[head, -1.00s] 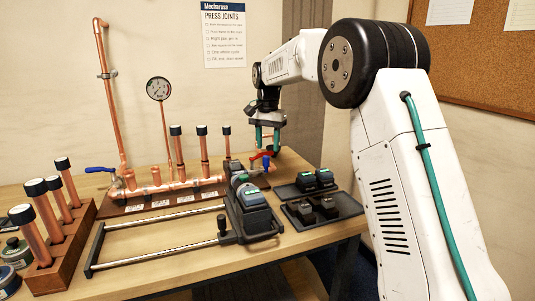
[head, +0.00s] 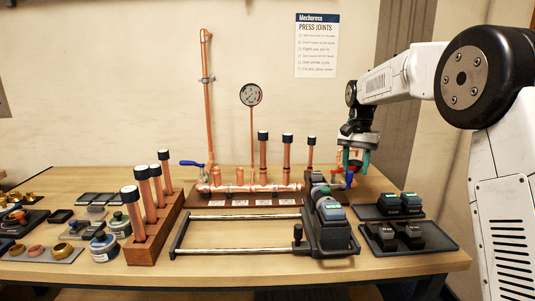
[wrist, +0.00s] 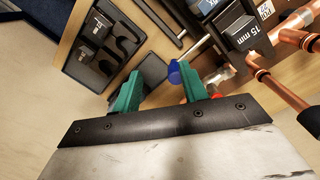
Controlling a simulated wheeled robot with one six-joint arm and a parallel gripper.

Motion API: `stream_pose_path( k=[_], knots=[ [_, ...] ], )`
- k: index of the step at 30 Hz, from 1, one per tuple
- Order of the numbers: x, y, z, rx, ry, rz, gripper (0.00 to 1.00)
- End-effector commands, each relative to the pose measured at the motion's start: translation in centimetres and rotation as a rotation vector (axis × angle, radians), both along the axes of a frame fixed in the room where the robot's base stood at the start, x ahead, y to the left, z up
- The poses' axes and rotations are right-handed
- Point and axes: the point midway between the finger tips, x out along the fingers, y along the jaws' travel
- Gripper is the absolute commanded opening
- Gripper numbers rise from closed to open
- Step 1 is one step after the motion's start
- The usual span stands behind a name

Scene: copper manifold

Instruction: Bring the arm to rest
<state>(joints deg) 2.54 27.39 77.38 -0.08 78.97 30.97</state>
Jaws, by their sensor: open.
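My gripper (head: 356,160) is at the right end of the workbench (head: 90,272), fingers pointing down, beside the right end of the copper manifold (head: 250,188). In the wrist view its two green fingers (wrist: 162,92) stand wide apart with nothing held between them. A blue handle (wrist: 174,73) and a red handle (wrist: 218,76) show near the right finger in the wrist view; whether they touch it I cannot tell. My arm reaches in from the right in the head view.
A black press tool (head: 328,224) on a rail frame (head: 240,217) stands front centre. Dark trays (head: 405,246) lie right of it. A wooden rack (head: 150,245) holds capped copper tubes. A gauge (head: 250,94) and a tall pipe (head: 205,110) rise behind. Small fittings lie at left.

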Motion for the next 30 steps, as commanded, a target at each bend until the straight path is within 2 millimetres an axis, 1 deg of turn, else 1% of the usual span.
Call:
stream_pose_path(
  k=[1, 5, 6, 8, 9, 11, 12, 14, 15, 17, 18, 24, 27, 30],
  knots=[
    [-1.9, 0.1, 0.2, 0.003, 0.009, 0.042, 0.43],
    [-7.1, 0.5, 0.5, 0.013, 0.029, 0.151, 0.43],
    [-8.8, 0.7, 0.7, 0.016, 0.033, 0.182, 0.43],
    [-11.6, 0.9, 1.1, 0.020, 0.035, 0.229, 0.43],
    [-13.5, 1.0, 1.3, 0.023, 0.035, 0.261, 0.43],
    [-16.7, 1.2, 1.6, 0.026, 0.032, 0.307, 0.43],
    [-18.8, 1.4, 1.7, 0.027, 0.031, 0.338, 0.43],
    [-22.0, 1.6, 1.8, 0.029, 0.027, 0.381, 0.43],
    [-24.1, 1.7, 1.8, 0.031, 0.022, 0.408, 0.43],
    [-27.2, 1.9, 1.7, 0.031, 0.015, 0.445, 0.43],
    [-29.2, 2.0, 1.5, 0.031, 0.010, 0.468, 0.43],
    [-38.5, 2.4, -0.2, 0.024, -0.032, 0.557, 0.43],
    [-42.2, 2.6, -1.2, 0.016, -0.060, 0.576, 0.43],
    [-44.7, 2.7, -1.9, 0.007, -0.093, 0.580, 0.43]
  ],
)
